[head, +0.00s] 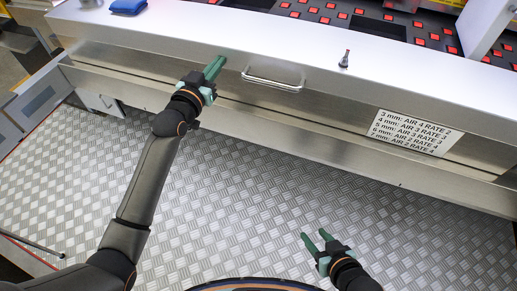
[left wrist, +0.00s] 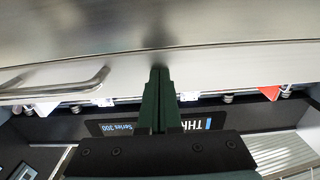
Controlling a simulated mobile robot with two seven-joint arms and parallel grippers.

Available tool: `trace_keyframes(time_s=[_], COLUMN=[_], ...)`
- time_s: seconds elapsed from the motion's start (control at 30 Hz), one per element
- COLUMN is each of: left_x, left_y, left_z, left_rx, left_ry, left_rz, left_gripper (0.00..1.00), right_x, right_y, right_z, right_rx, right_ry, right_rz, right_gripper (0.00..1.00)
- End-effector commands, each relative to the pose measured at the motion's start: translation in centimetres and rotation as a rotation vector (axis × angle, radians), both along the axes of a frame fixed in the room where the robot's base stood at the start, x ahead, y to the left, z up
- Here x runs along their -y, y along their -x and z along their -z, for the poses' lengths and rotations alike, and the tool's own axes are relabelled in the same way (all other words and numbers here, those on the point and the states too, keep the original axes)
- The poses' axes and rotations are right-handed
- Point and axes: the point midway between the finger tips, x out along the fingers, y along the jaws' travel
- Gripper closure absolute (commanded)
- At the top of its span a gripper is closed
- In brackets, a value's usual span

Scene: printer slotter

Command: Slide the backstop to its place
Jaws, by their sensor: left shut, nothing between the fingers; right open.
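I cannot make out for certain which part is the backstop in these views. My left gripper (head: 215,68) is shut and empty, with its green fingers at the front edge of the machine's white top, left of the handle. In the left wrist view its shut fingers (left wrist: 160,72) point at a bare metal panel (left wrist: 200,25); whether they touch it I cannot tell. My right gripper (head: 314,236) is open and empty, low over the floor and well away from the machine.
A metal bar handle (head: 273,80) sits on the machine front. A small dark knob (head: 345,60) stands on the white top (head: 280,38), and a blue object (head: 128,6) lies at the left. A printed settings label (head: 413,132) is at the right. The checkered metal floor (head: 230,185) is clear.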

Motion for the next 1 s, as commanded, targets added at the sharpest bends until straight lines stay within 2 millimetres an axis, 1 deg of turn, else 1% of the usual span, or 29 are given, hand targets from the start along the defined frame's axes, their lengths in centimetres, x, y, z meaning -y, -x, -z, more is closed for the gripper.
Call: trace_keyframes(time_s=[1.0], left_x=[1.0], left_y=[-2.9], left_z=[0.1], left_rx=[-0.001], left_ry=[0.0], left_rz=[0.001], left_gripper=[1.0], right_x=[-0.1], right_y=[0.2], right_z=[1.1], right_rx=[-0.007], right_ry=[0.001], right_rz=[-0.005], right_gripper=[0.5])
